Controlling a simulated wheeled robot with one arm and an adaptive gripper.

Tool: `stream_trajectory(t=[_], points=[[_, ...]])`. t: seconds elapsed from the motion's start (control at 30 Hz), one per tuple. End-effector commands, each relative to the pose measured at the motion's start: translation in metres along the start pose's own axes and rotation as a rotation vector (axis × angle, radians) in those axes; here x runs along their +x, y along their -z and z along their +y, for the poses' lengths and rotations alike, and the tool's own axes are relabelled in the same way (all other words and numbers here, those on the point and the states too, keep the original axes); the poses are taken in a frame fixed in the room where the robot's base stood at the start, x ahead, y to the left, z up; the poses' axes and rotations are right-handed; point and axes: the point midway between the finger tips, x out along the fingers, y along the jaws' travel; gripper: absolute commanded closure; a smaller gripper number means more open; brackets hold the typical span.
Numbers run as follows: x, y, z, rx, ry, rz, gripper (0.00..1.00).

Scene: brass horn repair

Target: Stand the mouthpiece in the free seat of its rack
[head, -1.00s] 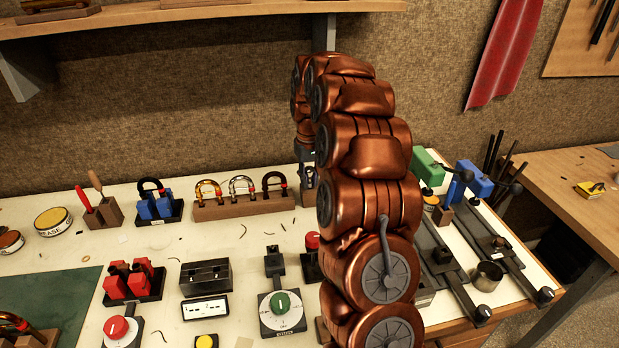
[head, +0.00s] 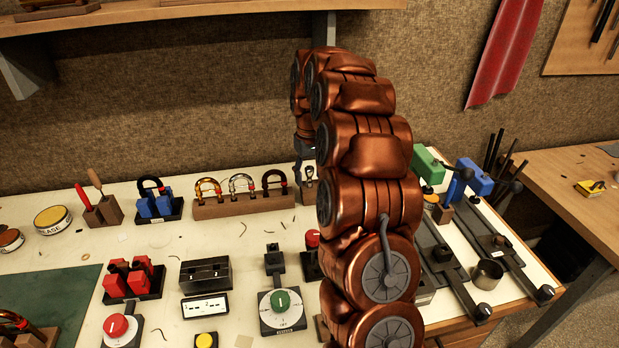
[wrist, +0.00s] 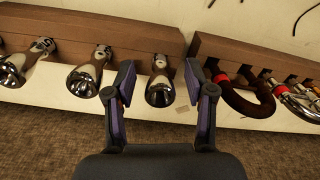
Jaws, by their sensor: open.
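In the wrist view, a silver mouthpiece (wrist: 160,92) stands cup toward me at the right end of a wooden rack (wrist: 115,30), in line with two other mouthpieces (wrist: 83,80) and (wrist: 14,70). My gripper (wrist: 160,76) is open, with one finger on each side of this mouthpiece and gaps showing between. Its lower end and seat are hidden by its own cup, so I cannot tell how deep it sits. In the head view, a mouthpiece (head: 308,184) shows just left of my arm, and my arm hides most of the rack.
A wooden block with U-shaped tubes (head: 240,209) stands just left of the rack; in the wrist view its dark red tube (wrist: 250,103) is close to my right finger. A blue holder (head: 156,206), red holder (head: 133,280) and switch boxes (head: 281,312) stand on the bench.

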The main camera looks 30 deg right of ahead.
Motion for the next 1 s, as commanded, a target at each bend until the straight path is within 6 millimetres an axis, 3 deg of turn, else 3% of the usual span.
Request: stream_trajectory(t=[0.5,0.7,1.0], points=[[-0.084,0.001,0.000,0.001,0.000,0.003,0.46],[-0.101,0.001,0.000,0.001,0.000,0.002,0.46],[-0.108,0.000,0.000,0.000,0.001,-0.001,0.46]])
